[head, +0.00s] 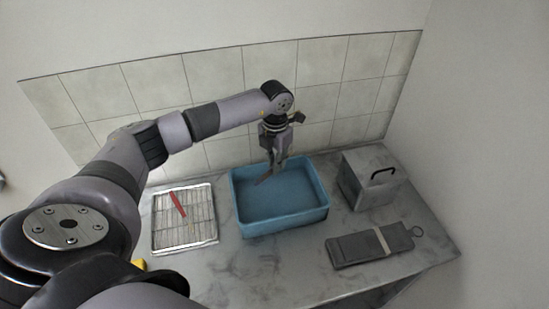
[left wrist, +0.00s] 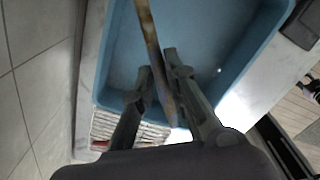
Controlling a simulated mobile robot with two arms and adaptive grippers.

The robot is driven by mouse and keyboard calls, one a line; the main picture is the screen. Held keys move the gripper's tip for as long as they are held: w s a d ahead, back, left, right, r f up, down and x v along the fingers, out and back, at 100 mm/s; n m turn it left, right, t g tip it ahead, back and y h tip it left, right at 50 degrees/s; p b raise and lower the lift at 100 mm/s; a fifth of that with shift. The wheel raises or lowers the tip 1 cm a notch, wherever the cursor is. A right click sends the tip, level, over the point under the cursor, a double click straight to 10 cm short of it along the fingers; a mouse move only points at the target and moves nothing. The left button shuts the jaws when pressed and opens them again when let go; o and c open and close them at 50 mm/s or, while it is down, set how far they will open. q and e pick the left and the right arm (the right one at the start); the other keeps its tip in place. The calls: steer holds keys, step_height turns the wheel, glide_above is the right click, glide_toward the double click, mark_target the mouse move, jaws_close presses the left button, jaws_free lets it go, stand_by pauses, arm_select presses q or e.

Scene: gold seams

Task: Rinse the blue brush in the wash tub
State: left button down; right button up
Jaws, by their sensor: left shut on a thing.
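The blue wash tub (head: 318,217) stands on the counter below my left arm; its wall and floor also fill much of the left wrist view (left wrist: 113,55). My left gripper (head: 276,163) points down over the tub's back part. It is shut on a thin, brownish brush (left wrist: 147,25), which runs between the fingers (left wrist: 158,72) in the left wrist view. In the head view the brush's lower end (head: 264,178) slants down to the left within the tub's outline. I see no clear blue on it, and whether it touches the tub floor I cannot tell. My right gripper is not in view.
A wire rack on a tray (head: 203,236) with a red-handled tool (head: 178,204) lies left of the tub. A grey box with a black handle (head: 362,183) and a dark strapped case (head: 355,250) are at right. A yellow thing (head: 139,264) is partly hidden. A tiled wall stands behind.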

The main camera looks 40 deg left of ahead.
arm_select(q)
steer(key=shift+a+f, duration=0.2)
steer(key=shift+f, duration=0.05)
steer(key=shift+f+b, duration=3.8)
steer(key=shift+f, duration=1.65)
steer(key=shift+r, duration=0.1)
steer(key=shift+r+p, duration=3.45)
steer(key=shift+r, duration=1.6)
